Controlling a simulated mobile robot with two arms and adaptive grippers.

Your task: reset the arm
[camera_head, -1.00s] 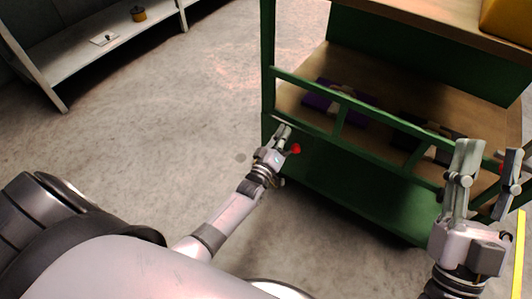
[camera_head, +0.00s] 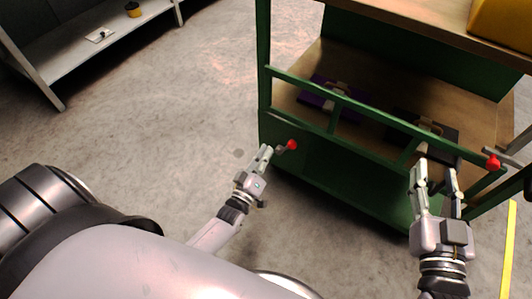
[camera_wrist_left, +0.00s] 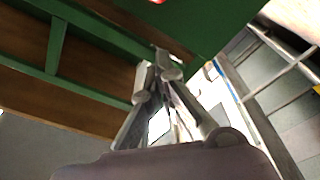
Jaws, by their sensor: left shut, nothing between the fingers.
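My left gripper (camera_head: 267,149) is shut and empty, held low beside the left front corner of the green cart (camera_head: 310,160). A red knob on a short grey bar (camera_head: 292,145) shows just right of its fingertips; contact cannot be told. In the left wrist view the two fingers (camera_wrist_left: 159,66) come together in front of green framework. My right gripper (camera_head: 436,166) has its fingers apart, at the cart's front rail, near a dark block-like piece (camera_head: 445,150) on the shelf. Whether it touches that piece is unclear.
The cart's wooden shelf holds a purple piece (camera_head: 318,97) behind the green rail (camera_head: 355,108). A second red knob (camera_head: 493,162) sits at the rail's right end. A grey shelf unit (camera_head: 60,60) stands far left. Open concrete floor (camera_head: 150,120) lies between.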

